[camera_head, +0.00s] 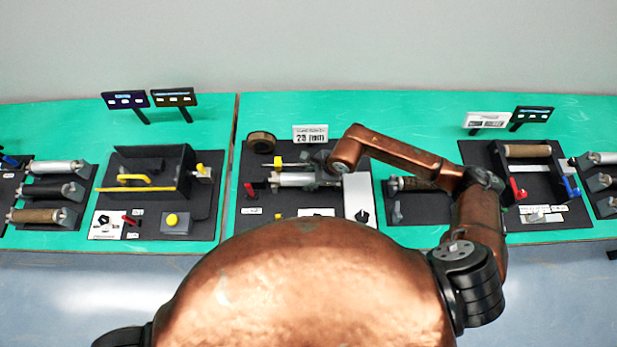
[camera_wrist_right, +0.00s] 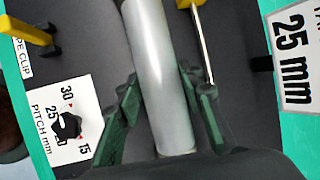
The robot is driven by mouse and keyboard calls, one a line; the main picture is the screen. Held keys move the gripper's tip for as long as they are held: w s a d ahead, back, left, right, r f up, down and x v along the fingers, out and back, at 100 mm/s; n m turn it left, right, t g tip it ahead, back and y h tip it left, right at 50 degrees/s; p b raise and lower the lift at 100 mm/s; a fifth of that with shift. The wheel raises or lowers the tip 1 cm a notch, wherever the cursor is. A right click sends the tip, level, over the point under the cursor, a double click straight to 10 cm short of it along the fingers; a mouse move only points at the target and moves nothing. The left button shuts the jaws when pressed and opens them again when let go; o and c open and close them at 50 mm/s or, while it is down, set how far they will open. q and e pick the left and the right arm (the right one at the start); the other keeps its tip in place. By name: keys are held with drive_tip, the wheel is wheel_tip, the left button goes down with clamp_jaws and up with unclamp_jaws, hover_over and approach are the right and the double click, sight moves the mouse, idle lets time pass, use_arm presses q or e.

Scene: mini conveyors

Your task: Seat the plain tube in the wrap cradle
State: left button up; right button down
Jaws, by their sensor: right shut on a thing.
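The plain silver tube (camera_head: 297,180) lies lengthwise over the dark middle board, where the wrap cradle seems to be. In the right wrist view the tube (camera_wrist_right: 158,70) runs between the dark green fingers of my right gripper (camera_wrist_right: 160,80), which is shut on it. In the head view my right gripper (camera_head: 325,167) is at the tube's right end, partly hidden by its own arm. The cradle's supports are not clear, and I cannot tell whether the tube rests in them or is held above. My left gripper is not in view.
A thin metal rod (camera_wrist_right: 203,45) runs close beside the tube. A pitch dial (camera_wrist_right: 66,124), a yellow clip (camera_wrist_right: 30,32) and a "25 mm" sign (camera_wrist_right: 291,45) are around it. A tape roll (camera_head: 261,142) stands behind. A rack of tubes (camera_head: 80,195) is far left.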

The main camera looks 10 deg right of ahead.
drive_tip(key=c, duration=1.3)
unclamp_jaws()
drive_tip(key=shift+r, duration=0.1)
drive_tip(key=b+v, duration=0.1)
drive_tip(key=v, duration=1.1)
drive_tip(key=shift+s+a, duration=0.1)
